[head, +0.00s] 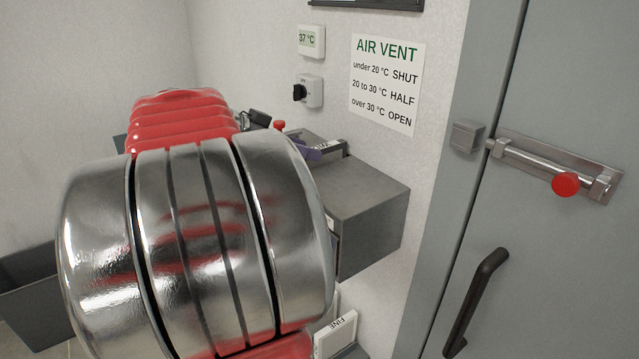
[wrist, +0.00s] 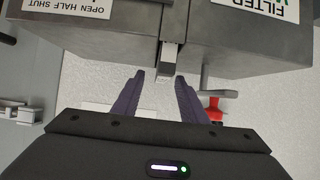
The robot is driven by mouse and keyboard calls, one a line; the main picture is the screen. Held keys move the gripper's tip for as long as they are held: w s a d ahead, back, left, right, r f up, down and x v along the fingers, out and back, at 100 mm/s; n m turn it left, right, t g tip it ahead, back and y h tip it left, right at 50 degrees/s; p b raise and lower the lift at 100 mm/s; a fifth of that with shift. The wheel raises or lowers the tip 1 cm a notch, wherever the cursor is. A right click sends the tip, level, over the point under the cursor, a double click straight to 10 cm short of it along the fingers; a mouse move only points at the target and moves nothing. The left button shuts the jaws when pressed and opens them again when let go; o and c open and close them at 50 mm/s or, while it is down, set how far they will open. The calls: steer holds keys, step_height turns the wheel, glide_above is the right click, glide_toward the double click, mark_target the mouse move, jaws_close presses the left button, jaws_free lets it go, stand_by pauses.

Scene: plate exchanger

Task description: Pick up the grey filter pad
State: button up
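I cannot make out a grey filter pad in either view. My gripper (wrist: 159,76) is open and empty in the wrist view, its two purple fingers apart. Its tips are just short of a small grey tab (wrist: 170,58) on the grey housing (wrist: 110,40). In the head view, part of my purple gripper (head: 308,153) shows at the top of the grey housing (head: 375,205) on the wall. My own chrome and red arm hides much of the middle and left. A white piece labelled FINE (head: 336,334) shows partly at the bottom.
An AIR VENT sign (head: 386,84), a 37 °C display (head: 311,41) and a black knob (head: 300,92) are on the wall. A grey door (head: 560,260) with a red-knobbed bolt (head: 565,185) stands right. A dark bin (head: 35,290) is at lower left. A red knob (wrist: 213,108) is beside my gripper.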

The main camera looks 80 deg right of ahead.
mark_target(319, 148)
steer(key=shift+s+d+f, duration=0.1)
steer(key=shift+d, duration=0.05)
steer(key=shift+x, duration=2.6)
steer(key=shift+d, duration=0.2)
steer(key=shift+c, duration=0.4)
jaws_close()
steer(key=shift+r, duration=0.2)
